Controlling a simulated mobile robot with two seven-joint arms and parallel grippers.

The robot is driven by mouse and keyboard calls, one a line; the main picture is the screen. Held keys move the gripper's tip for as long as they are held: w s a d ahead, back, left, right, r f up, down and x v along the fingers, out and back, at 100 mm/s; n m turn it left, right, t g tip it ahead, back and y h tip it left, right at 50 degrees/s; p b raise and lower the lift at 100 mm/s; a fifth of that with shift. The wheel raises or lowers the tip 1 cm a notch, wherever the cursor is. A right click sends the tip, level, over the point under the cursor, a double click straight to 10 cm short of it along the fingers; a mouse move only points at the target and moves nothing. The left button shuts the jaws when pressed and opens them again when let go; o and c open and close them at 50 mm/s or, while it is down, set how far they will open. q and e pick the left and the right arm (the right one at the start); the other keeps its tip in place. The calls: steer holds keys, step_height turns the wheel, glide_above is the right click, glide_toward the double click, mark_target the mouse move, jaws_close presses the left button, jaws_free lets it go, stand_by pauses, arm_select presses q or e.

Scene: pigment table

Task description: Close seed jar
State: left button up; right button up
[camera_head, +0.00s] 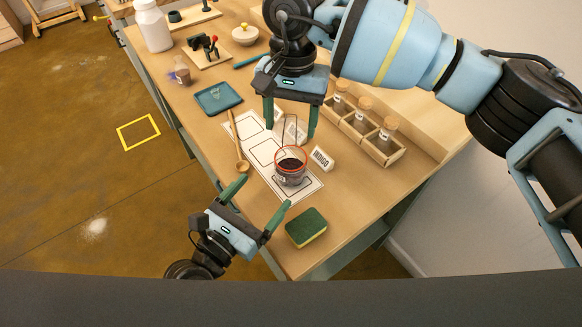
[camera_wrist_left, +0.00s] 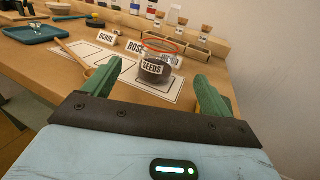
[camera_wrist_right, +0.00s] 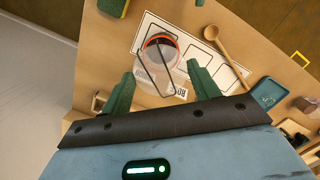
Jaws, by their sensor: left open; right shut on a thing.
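The seed jar (camera_head: 291,176) is clear glass with dark seeds, a SEEDS label and an orange-red ring at its rim. It stands upright on the white printed mat (camera_head: 252,136). In the left wrist view the jar (camera_wrist_left: 152,70) is ahead, between the fingers' directions but apart from them. My left gripper (camera_head: 264,193) is open and empty, below the jar in the head view. My right gripper (camera_head: 291,124) is above and behind the jar, shut on what looks like the clear lid (camera_wrist_right: 155,84) with its wire loop. The glass edges are hard to make out.
A wooden spoon (camera_head: 238,147) lies left of the jar and a green sponge (camera_head: 306,228) lies nearer the front. An INDIGO card (camera_head: 321,158) stands close right of the jar. A rack of corked jars (camera_head: 366,130) and a teal tray (camera_head: 218,98) are farther off.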

arm_select(q)
steer(key=x, duration=1.1)
steer(key=shift+w+d+r, duration=0.1)
steer(key=shift+w+d, duration=0.15)
steer(key=shift+w, duration=0.05)
steer(key=shift+c, duration=0.4)
steer(key=c, duration=1.4)
steer(key=shift+o, duration=0.2)
arm_select(e)
glide_above(292, 149)
steer(key=s, duration=0.3)
steer(key=shift+w+a+f, duration=0.1)
steer(key=shift+f, duration=1.15)
steer(key=shift+w+f, duration=0.1)
steer(key=shift+f, duration=1.1)
steer(key=shift+f, duration=0.1)
steer(key=shift+f, duration=0.8)
steer(key=shift+f, duration=0.3)
steer(key=shift+f, duration=0.35)
